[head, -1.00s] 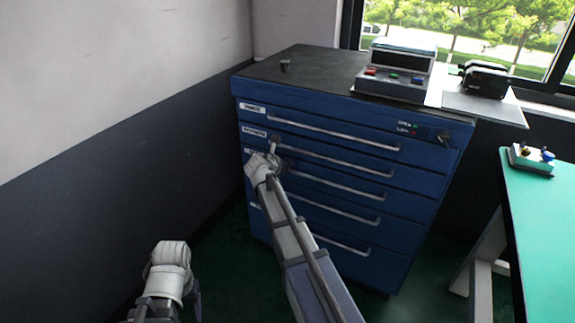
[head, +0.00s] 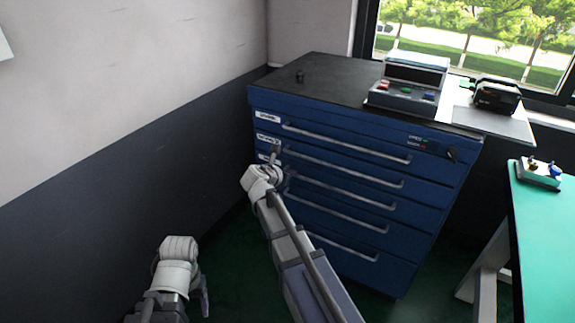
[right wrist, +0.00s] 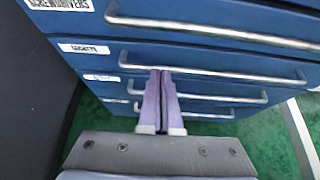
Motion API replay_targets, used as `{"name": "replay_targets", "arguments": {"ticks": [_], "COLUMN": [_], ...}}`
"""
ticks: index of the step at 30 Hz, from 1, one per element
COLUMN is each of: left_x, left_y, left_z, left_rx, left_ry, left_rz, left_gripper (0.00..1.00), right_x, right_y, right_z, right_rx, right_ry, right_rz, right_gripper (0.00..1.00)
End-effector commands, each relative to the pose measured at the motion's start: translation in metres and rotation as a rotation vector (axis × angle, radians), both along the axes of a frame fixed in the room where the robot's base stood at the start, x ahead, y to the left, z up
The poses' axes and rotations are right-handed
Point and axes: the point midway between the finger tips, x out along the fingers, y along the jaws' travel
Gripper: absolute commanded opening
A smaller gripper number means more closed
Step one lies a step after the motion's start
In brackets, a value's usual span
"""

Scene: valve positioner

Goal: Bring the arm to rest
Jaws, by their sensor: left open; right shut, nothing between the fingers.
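My right arm reaches up the middle of the head view to the front of a blue drawer cabinet (head: 335,225). Its gripper (head: 280,157) is near the left ends of the drawer handles. In the right wrist view the right gripper (right wrist: 160,73) has its two purple fingers together with nothing between them. The fingertips overlap a drawer handle (right wrist: 215,65) in the picture; contact cannot be told. My left gripper (head: 205,297) is low at the left of the head view, mostly hidden by its own wrist, away from the cabinet.
A green-topped table (head: 545,235) stands at the right. A wall (head: 110,185) is on the left. All drawers look closed.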

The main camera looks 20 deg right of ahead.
Motion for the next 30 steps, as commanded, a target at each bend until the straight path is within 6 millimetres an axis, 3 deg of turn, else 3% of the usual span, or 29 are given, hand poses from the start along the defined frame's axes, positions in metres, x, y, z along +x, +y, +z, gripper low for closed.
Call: {"name": "replay_targets", "arguments": {"ticks": [6,11,21,27,30], "left_x": [0.000,0.000,0.000,0.000,0.000], "left_y": [0.000,0.000,0.000,0.000,0.000], "left_z": [0.004,0.043,0.161,0.216,0.234], "left_rx": [0.000,0.000,0.000,0.000,0.000], "left_ry": [0.000,0.000,0.000,0.000,0.000], "left_rz": [0.000,0.000,0.000,0.001,0.001], "left_gripper": [0.66,0.66,0.66,0.66,0.66], "right_x": [-0.002,-0.027,-0.144,-0.219,-0.248], "right_y": [0.003,0.033,0.159,0.223,0.244], "right_z": [0.002,0.024,0.079,0.115,0.128], "right_rx": [0.016,0.208,0.864,1.037,1.057], "right_ry": [-0.007,-0.099,-0.334,-0.383,-0.397], "right_rz": [-0.009,-0.132,-0.824,-1.281,-1.458], "right_gripper": [0.00,0.00,0.00,0.00,0.00]}}
